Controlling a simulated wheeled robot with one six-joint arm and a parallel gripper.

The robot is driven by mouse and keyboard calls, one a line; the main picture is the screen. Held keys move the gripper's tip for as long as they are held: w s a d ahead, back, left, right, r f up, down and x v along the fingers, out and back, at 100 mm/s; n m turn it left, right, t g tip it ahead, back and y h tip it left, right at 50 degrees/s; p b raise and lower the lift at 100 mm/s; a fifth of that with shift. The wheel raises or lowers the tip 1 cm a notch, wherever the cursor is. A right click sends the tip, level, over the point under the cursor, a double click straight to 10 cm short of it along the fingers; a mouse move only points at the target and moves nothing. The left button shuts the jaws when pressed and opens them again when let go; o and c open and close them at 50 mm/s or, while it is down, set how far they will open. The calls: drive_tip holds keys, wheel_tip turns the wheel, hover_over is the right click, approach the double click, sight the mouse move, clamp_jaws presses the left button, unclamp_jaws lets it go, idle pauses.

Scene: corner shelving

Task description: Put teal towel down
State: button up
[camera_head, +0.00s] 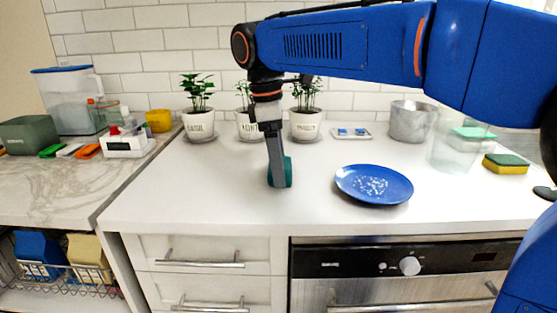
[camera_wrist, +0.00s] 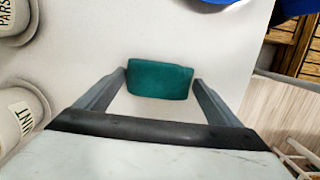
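The teal towel (camera_head: 284,172) is a small rolled or folded bundle at the lower end of my gripper (camera_head: 275,175), low at the white countertop in the head view. In the wrist view the towel (camera_wrist: 160,80) lies between my two grey fingertips (camera_wrist: 161,82), which are spread wide to its width and sit close against both its sides. The near finger hides part of the towel in the head view. I cannot tell whether the towel's underside rests fully on the counter.
A blue plate (camera_head: 350,189) with white bits lies to the right. Three potted plants (camera_head: 250,126) stand behind. A grey pot (camera_head: 410,122), a clear container (camera_head: 452,154) and a sponge (camera_head: 505,164) are at the right. The counter (camera_head: 190,190) left of my gripper is clear.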

drive_tip(key=shift+o, duration=0.8)
wheel_tip(320, 180, up, 12)
drive_tip(key=a, duration=0.1)
drive_tip(key=shift+a, duration=0.4)
